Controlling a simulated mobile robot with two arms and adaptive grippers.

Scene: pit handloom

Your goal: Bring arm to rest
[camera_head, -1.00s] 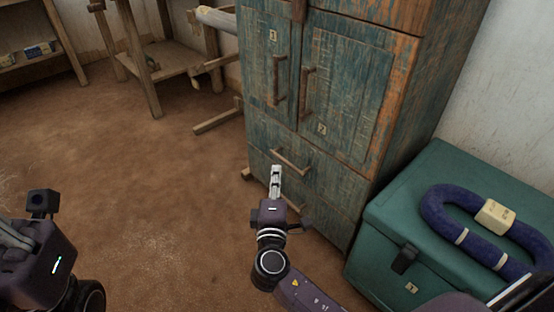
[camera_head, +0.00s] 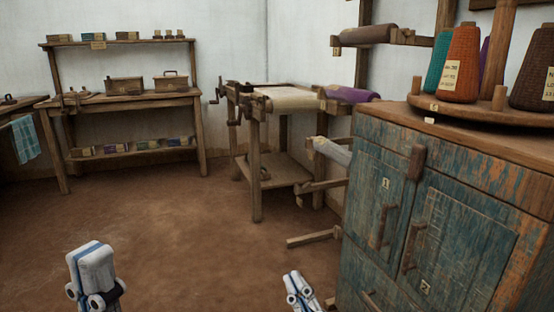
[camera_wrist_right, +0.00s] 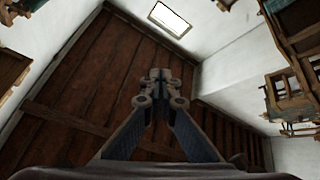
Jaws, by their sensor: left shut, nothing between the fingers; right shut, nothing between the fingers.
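My left gripper (camera_head: 92,270) shows at the bottom left of the head view, raised over the brown floor. Its fingers are together with nothing between them. My right gripper (camera_head: 297,288) shows at the bottom middle of the head view, left of the blue-green cabinet (camera_head: 384,205) and apart from it. In the right wrist view its fingers (camera_wrist_right: 160,82) meet at the tips, empty, against the wooden ceiling. My arms behind the grippers are out of the head view.
A wooden frame with a cloth roll (camera_head: 290,97) stands beyond the cabinet. A workbench (camera_head: 135,103) with boxes stands at the back left. Thread cones (camera_head: 462,62) stand on a round board on the cabinet. A wooden foot (camera_head: 313,238) juts out left of the cabinet. The middle floor is clear.

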